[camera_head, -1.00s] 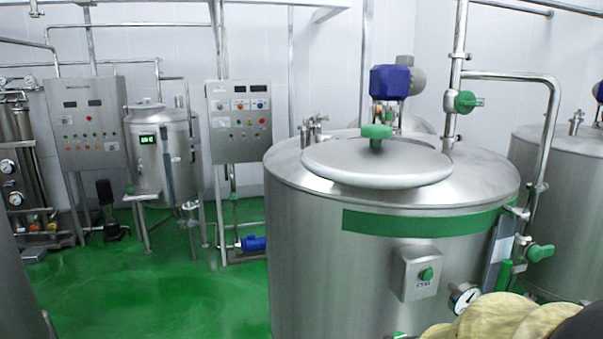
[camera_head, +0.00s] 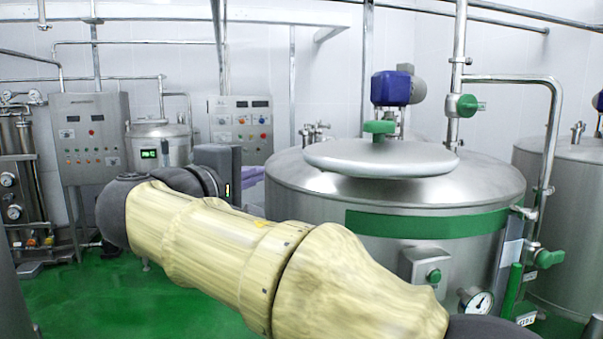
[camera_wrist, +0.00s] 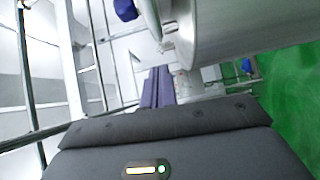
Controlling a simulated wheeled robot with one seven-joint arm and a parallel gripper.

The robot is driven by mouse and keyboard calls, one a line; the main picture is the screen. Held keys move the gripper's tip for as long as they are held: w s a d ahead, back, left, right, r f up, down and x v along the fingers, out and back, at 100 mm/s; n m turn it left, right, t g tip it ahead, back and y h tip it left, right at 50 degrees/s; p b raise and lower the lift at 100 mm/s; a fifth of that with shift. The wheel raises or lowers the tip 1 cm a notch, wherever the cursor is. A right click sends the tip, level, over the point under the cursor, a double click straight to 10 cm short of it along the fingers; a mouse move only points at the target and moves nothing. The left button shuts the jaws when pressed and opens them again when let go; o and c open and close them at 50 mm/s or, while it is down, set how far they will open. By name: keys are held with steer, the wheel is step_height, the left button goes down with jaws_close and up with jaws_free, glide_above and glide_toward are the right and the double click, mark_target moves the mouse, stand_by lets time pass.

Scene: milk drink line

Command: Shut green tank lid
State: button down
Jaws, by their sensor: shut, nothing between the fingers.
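The tank (camera_head: 310,215) is a steel cylinder with a green band, at the right in the head view. Its round grey lid (camera_head: 345,158) with a green knob (camera_head: 380,128) is over the top. Whether its rim touches all round I cannot tell. The lid edge also shows in the wrist view (camera_wrist: 148,18), where it looks angled from the tank (camera_wrist: 230,30). My gripper (camera_head: 254,173), with purple fingers, is shut and empty, left of the tank and a little below the lid; it also shows in the wrist view (camera_wrist: 159,75). It does not appear to touch the lid.
A control panel (camera_head: 240,118) and a small tank (camera_head: 160,143) stand behind my arm at the left. A vertical pipe with a green valve (camera_head: 466,105) rises right of the lid. A blue motor (camera_head: 390,88) is behind it. Green floor (camera_head: 150,310) is free at lower left.

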steer(key=shift+r, duration=0.2)
steer(key=p, duration=0.4)
glide_toward(311, 161)
steer(key=w+a, duration=0.2)
steer(key=w, duration=0.1)
steer(key=w+d+p, duration=0.1)
steer(key=w+d, duration=0.1)
steer(key=d, duration=0.1)
steer(key=shift+d+p, duration=0.25)
steer(key=shift+p, duration=0.1)
steer(key=shift+w+d, duration=0.1)
steer(key=shift+d, duration=0.4)
steer(key=shift+w+a+f, duration=0.1)
steer(key=shift+f, duration=0.05)
